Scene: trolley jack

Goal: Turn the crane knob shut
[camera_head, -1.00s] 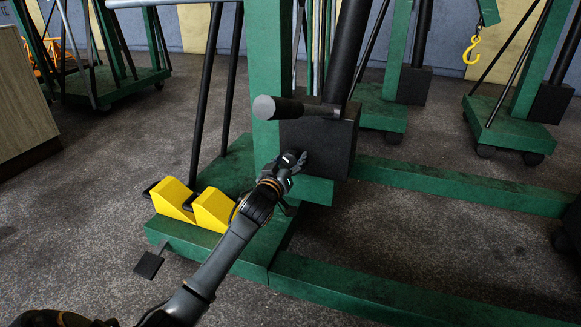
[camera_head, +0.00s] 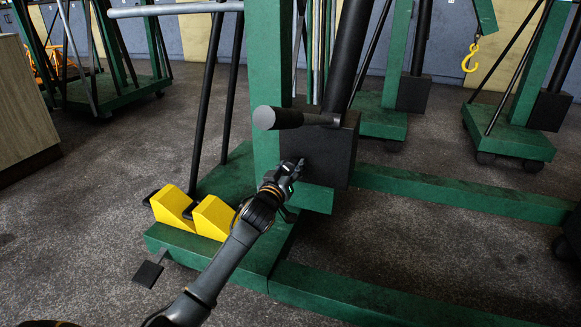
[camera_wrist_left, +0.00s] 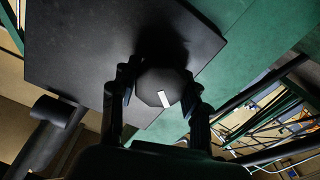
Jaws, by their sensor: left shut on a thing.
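The crane knob (camera_wrist_left: 158,86) is a dark, many-sided knob with a white mark, on the face of a black block (camera_head: 325,150) at the foot of the green crane post. The white mark slants in the left wrist view. My left gripper (camera_head: 297,168) reaches up to the block in the head view and hides the knob there. In the left wrist view the fingers of my left gripper (camera_wrist_left: 160,98) stand on both sides of the knob, shut on it. My right gripper is not in view.
A black handle (camera_head: 290,118) sticks out just above my left gripper. Yellow wedge-shaped blocks (camera_head: 213,217) sit on the green crane base (camera_head: 350,295) left of my arm. Other green cranes (camera_head: 510,125) stand behind. Floor at right is open between the crane legs.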

